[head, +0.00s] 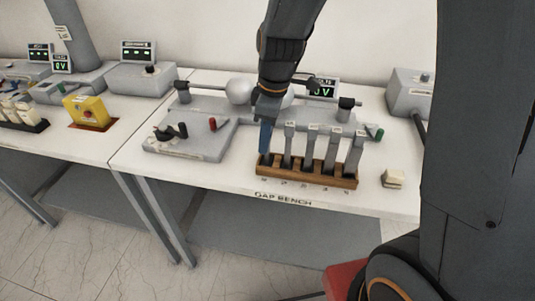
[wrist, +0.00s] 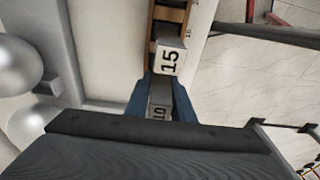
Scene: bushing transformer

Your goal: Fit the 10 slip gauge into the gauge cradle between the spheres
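The 10 slip gauge (wrist: 160,103) is a grey block marked 10, between the blue fingers of my gripper (wrist: 161,98) in the wrist view. Both fingers appear to press its sides. In the head view my gripper (head: 265,136) points down at the left end of the wooden rack (head: 306,179), and its fingers hide most of that gauge. Its lower end seems to be at the leftmost slot. Two pale spheres, the left one (head: 240,92) and the right one (head: 288,97), stand behind my gripper. My arm hides the gap between them, so the cradle is not clear.
The 15 gauge (wrist: 170,57) stands beside the held one, with several more gauges to the right in the rack. A grey control box (head: 190,138) with knobs lies left of the rack. A cream block (head: 393,178) lies right of it. The bench front strip is clear.

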